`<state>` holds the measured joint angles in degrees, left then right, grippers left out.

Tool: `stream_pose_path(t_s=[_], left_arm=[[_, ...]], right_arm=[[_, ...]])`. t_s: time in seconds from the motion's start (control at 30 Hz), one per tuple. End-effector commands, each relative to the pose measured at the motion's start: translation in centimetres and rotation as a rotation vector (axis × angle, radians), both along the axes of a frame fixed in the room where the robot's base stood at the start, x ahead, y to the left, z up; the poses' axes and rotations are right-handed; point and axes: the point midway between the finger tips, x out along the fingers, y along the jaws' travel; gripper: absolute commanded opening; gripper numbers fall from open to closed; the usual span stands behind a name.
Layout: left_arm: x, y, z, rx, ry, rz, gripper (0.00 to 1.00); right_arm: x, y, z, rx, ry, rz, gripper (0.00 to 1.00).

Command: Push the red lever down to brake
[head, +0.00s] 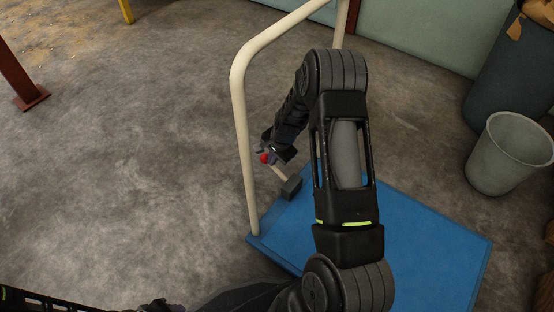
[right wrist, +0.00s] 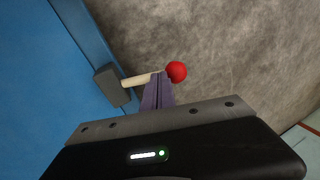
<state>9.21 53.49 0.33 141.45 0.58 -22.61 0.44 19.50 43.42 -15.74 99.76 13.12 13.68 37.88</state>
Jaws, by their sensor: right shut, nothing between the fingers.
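The lever has a red ball knob (head: 264,158) on a pale rod that rises from a dark grey block (head: 291,187) at the edge of the blue platform (head: 425,240). In the right wrist view the red knob (right wrist: 176,71) sits just past the fingertips, with the rod and grey block (right wrist: 115,85) to its left. My right gripper (head: 268,148) is shut and empty, right at the knob; its fingers (right wrist: 160,88) overlap the rod's end in the right wrist view. I cannot tell whether they touch. My left gripper is not visible.
A cream tubular handle (head: 241,120) rises from the platform beside my right arm. A grey bin (head: 508,155) and a dark barrel (head: 510,70) stand at the right. The concrete floor (head: 120,150) at the left is clear.

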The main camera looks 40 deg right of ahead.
Motion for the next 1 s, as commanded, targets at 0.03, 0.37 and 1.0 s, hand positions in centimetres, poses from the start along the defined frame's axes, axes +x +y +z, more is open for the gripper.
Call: stream_pose_path(t_s=[0.03,0.37,1.0], left_arm=[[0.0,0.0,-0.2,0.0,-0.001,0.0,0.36],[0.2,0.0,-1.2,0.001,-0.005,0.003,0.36],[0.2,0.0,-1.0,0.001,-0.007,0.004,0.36]], right_arm=[[0.4,0.2,-0.5,0.0,0.0,0.001,0.0],[2.5,0.8,-3.0,0.001,0.001,0.001,0.0],[2.1,0.6,-3.0,0.0,0.0,-0.001,0.0]])
